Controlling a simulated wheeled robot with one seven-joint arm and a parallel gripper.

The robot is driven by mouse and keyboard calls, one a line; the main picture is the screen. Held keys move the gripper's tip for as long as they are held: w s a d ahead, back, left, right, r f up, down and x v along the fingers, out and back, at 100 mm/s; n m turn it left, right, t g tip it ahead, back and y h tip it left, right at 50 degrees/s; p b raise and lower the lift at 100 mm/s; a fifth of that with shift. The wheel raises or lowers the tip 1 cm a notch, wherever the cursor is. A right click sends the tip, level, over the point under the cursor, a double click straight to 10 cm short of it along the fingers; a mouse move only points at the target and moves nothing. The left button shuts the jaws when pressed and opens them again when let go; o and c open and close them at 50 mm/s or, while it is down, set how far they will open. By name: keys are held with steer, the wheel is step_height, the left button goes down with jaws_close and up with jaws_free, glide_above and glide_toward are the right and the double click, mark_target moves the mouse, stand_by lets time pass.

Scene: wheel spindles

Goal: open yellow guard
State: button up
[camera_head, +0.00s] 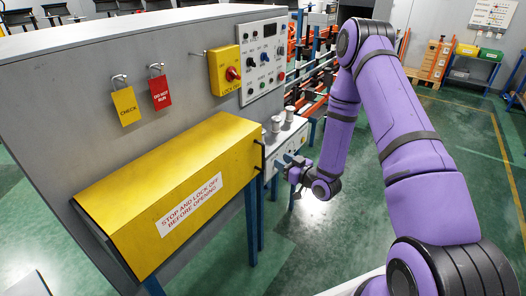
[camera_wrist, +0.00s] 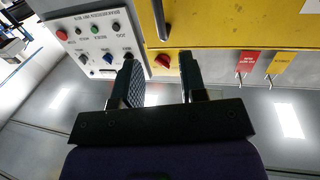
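The yellow guard (camera_head: 180,180) is a long folded cover on the grey machine's front, lying down over it, with a white label reading "STOP AND LOCK OFF BEFORE OPENING" (camera_head: 193,205). A dark handle (camera_head: 262,156) stands out at its right end. In the wrist view the guard (camera_wrist: 240,25) fills the top, with the handle (camera_wrist: 160,20) at top middle. My gripper (camera_head: 294,170) is right of the handle, apart from it. In the wrist view my gripper (camera_wrist: 161,78) has its two fingers apart with nothing between them.
A yellow lock-off box (camera_head: 224,72) with a red switch and a control panel (camera_head: 262,62) are on the machine's upright face. Red (camera_head: 160,92) and yellow (camera_head: 126,106) tags on padlocks hang left of them. Small cylinders (camera_head: 283,117) stand behind my gripper. Open green floor lies at right.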

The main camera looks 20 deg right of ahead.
steer(key=x, duration=1)
steer(key=shift+w+a+f, duration=0.15)
steer(key=shift+w+f, duration=0.05)
jaws_close()
